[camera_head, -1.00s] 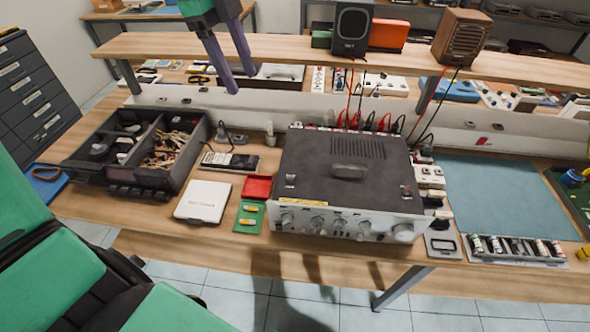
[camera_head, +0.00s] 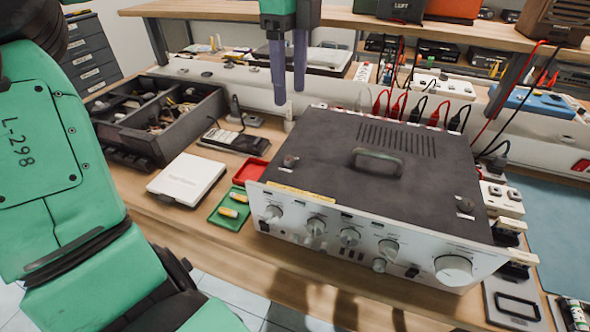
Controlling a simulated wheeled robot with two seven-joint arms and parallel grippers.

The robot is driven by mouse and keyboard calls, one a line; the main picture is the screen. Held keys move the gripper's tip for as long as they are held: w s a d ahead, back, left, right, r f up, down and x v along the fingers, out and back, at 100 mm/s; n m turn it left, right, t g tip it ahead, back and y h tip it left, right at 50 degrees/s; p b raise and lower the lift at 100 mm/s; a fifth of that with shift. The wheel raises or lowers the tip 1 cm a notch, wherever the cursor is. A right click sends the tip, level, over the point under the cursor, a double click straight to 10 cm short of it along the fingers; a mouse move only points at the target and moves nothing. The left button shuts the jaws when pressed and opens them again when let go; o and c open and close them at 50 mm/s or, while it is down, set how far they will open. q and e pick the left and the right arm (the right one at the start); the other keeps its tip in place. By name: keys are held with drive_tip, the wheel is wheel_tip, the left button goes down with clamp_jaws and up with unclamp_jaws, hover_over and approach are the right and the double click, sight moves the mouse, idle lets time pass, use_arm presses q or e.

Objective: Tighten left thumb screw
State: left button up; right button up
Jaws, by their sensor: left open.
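The hi-fi amplifier (camera_head: 400,166) stands on the bench with a dark top cover and a silver front with knobs. The left thumb screw (camera_head: 290,161) is a small knob near the left front of the cover. The right thumb screw (camera_head: 465,207) sits near the right front. A handle (camera_head: 377,161) is in the middle of the cover. My left gripper (camera_head: 289,97) is open and empty, its two purple fingers pointing down. In the picture it is above the left thumb screw, apart from it, near the amplifier's back left corner. My right gripper is out of view.
Red plugs (camera_head: 398,106) and cables stand behind the amplifier, below a wooden shelf (camera_head: 345,22). A dark organizer box (camera_head: 160,125), white case (camera_head: 186,179), red tray (camera_head: 250,172) and green tray (camera_head: 229,207) lie left. My green arm fills the left edge.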

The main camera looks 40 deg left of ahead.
sight(289, 158)
use_arm(q)
drive_tip(key=f, duration=1.4)
drive_tip(key=shift+s, duration=0.25)
clamp_jaws()
